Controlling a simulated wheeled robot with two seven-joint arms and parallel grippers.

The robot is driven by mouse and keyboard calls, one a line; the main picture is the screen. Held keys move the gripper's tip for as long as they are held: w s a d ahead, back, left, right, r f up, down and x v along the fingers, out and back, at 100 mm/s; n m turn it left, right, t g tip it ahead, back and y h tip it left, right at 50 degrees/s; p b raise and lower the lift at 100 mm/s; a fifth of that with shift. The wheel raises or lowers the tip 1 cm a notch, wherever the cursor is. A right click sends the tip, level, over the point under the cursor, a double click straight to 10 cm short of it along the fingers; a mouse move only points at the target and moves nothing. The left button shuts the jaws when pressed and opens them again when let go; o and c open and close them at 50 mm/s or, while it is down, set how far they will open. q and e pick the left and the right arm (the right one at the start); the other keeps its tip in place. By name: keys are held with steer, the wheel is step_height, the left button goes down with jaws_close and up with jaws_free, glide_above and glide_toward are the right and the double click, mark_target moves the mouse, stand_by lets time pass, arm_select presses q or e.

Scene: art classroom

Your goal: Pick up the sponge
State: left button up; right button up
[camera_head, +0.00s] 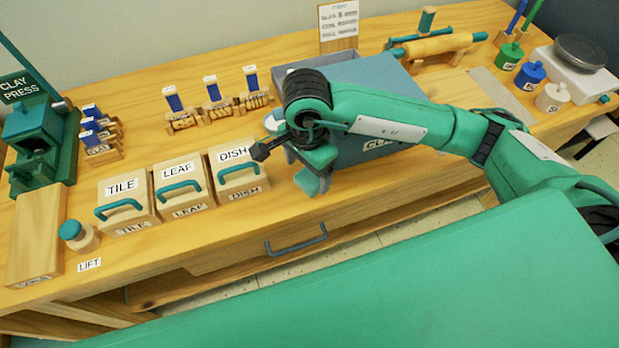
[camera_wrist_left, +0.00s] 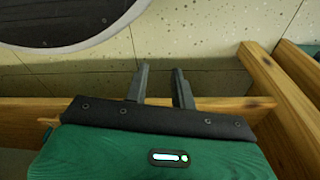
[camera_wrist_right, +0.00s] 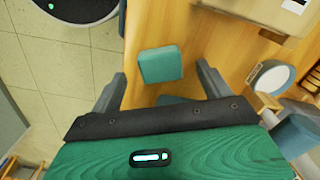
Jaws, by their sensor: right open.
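A teal block, which looks like the sponge (camera_wrist_right: 160,64), lies on the wooden table near its front edge in the right wrist view. It shows between and beyond the fingertips of my right gripper (camera_wrist_right: 161,80), which is open and empty. In the head view the sponge (camera_head: 307,182) is partly covered by my right gripper (camera_head: 290,150), which is above it. A second teal patch (camera_wrist_right: 175,100) is mostly hidden behind the gripper body. My left gripper (camera_wrist_left: 160,72) shows only in its wrist view, open with a narrow gap, empty, over the floor.
Boxes marked TILE (camera_head: 127,200), LEAF (camera_head: 182,185) and DISH (camera_head: 238,170) stand left of the right gripper. A blue-grey bin (camera_head: 375,142) stands to its right. A drawer handle (camera_head: 296,240) sticks out below the table's front edge.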

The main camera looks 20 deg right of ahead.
mark_target(308, 179)
steer(key=shift+f, duration=1.45)
steer(key=shift+d, duration=0.1)
steer(key=shift+c, duration=0.4)
steer(key=c, duration=1)
steer(key=shift+r, duration=0.2)
steer(key=shift+c, duration=0.2)
step_height(308, 179, up, 20)
steer(key=shift+f, duration=0.15)
steer(key=shift+o, duration=1)
steer(key=shift+c, duration=0.4)
